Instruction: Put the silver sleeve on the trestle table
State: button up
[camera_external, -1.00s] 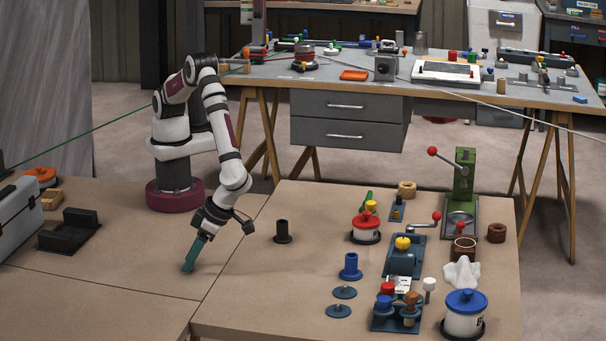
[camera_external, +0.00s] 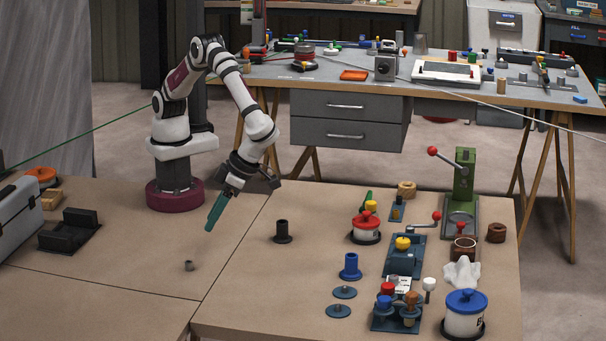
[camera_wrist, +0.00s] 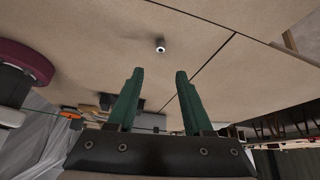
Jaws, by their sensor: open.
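The silver sleeve (camera_external: 189,265) is a small grey ring-like cylinder standing on the left brown bench. In the wrist view the sleeve (camera_wrist: 160,46) stands alone, its dark bore showing. My gripper (camera_external: 210,227) is above the bench, up and to the right of the sleeve in the outside view, apart from it. In the wrist view the two green fingers of my gripper (camera_wrist: 158,73) are spread with nothing between them. The trestle table (camera_external: 540,98) at the back has a grey top, wooden trestle legs and grey drawers, and carries many parts.
The right front bench (camera_external: 255,290) holds a dark flanged bush (camera_external: 283,232), a blue bush (camera_external: 350,267), a green press (camera_external: 464,190) and lidded pots. A black cradle (camera_external: 70,232) and a grey case (camera_external: 18,215) are at left. Bench around the sleeve is clear.

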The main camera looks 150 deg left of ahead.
jog(key=s+a+r+n+t+y, duration=0.1)
jog(key=s+a+r+n+y, duration=0.15)
jog(key=s+r+n, duration=0.45)
jog(key=s+a+r+n+y, duration=0.2)
jog(key=s+a+r+n, duration=0.25)
jog(key=s, duration=0.45)
jog(key=s+a+f+n+t+y, duration=0.1)
jog(key=s+a+n, duration=0.3)
jog(key=s, duration=0.9)
jog(key=n+t+y, duration=0.1)
jog(key=n, duration=0.2)
